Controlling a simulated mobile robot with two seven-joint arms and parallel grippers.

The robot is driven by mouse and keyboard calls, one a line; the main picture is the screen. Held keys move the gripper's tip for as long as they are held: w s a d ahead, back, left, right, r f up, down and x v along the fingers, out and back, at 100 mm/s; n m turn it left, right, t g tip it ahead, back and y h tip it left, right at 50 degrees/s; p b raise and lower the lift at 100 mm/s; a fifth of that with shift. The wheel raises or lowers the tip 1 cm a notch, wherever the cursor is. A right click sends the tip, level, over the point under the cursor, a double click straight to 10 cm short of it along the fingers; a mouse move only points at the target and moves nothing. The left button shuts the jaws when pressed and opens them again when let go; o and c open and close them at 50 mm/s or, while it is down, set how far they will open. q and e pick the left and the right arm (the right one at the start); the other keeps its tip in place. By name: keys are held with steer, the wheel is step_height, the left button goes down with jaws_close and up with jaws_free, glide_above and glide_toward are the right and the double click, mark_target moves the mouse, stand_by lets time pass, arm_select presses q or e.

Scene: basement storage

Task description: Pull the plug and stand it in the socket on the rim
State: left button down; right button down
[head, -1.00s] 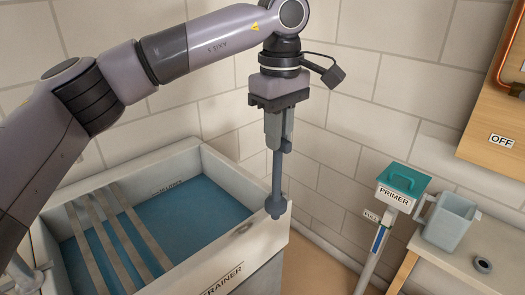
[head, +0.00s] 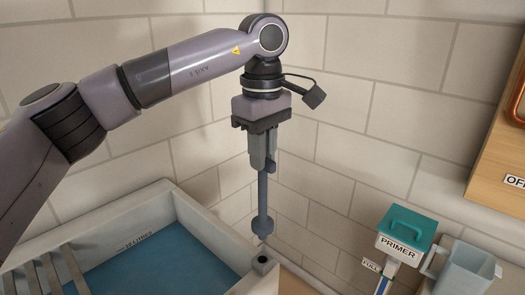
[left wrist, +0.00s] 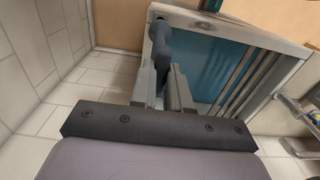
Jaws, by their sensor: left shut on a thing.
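The plug (head: 263,202) is a blue-grey rod with a wide knob and a small tip at its lower end. My left gripper (head: 262,164) is shut on its upper part and holds it hanging upright. The plug also shows between the fingers in the left wrist view (left wrist: 162,45). My right gripper is not in view.
The basin holds blue water (head: 150,262), with grey slats (head: 45,275) across its left part. A teal-lidded PRIMER box (head: 402,240) and a grey jug (head: 462,268) stand at the right. A wooden board hangs on the right wall. Tiled walls stand close behind.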

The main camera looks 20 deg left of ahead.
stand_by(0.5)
arm_select(q)
steer(key=b, duration=0.3)
glide_toward(262, 222)
steer(key=shift+w+a+f, duration=0.1)
steer(key=shift+w+a, duration=0.05)
steer(key=shift+w, duration=0.25)
steer(key=shift+p, duration=0.45)
stand_by(1.6)
steer(key=shift+f+b, duration=1.2)
steer(key=shift+f, duration=0.8)
steer(key=c, duration=1)
jaws_free()
steer(key=shift+r, duration=0.1)
